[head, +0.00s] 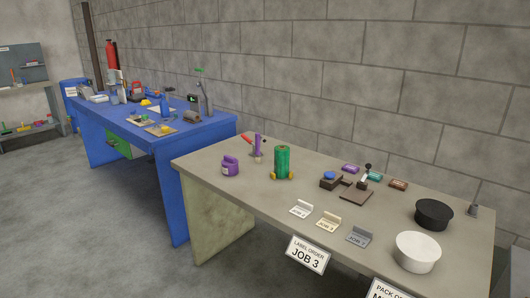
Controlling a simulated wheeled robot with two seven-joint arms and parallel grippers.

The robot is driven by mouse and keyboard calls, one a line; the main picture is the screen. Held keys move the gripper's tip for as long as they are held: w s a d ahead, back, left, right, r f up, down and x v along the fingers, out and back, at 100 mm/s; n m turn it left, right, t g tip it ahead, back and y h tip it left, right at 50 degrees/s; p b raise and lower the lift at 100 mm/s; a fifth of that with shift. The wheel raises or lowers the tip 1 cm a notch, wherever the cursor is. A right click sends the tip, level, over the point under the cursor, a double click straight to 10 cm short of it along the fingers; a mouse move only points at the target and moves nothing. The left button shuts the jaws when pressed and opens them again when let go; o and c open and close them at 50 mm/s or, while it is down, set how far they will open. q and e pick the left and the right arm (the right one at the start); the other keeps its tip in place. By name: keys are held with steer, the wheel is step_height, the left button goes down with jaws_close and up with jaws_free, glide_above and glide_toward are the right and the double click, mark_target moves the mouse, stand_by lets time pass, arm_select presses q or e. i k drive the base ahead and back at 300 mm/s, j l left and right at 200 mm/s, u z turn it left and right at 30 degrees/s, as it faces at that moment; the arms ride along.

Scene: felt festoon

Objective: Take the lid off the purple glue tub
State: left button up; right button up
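A small purple tub (230,168) with a pale label stands upright near the left end of the grey-beige table (330,235). A purple cap-like top narrower than the body shows on it. I cannot tell at this size how the lid fits. Neither of my grippers is in the head view, and nothing is touching the tub.
Right of the tub stand a purple upright item with a red part (258,145) and a green cylinder (282,160). Small label stands (301,208), a black bowl (433,214) and a white bowl (417,252) are further right. A cluttered blue table (180,160) stands behind left.

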mark_target(227, 161)
steer(key=i+j+z, duration=0.6)
steer(key=j+z, duration=0.15)
steer(key=j, duration=0.15)
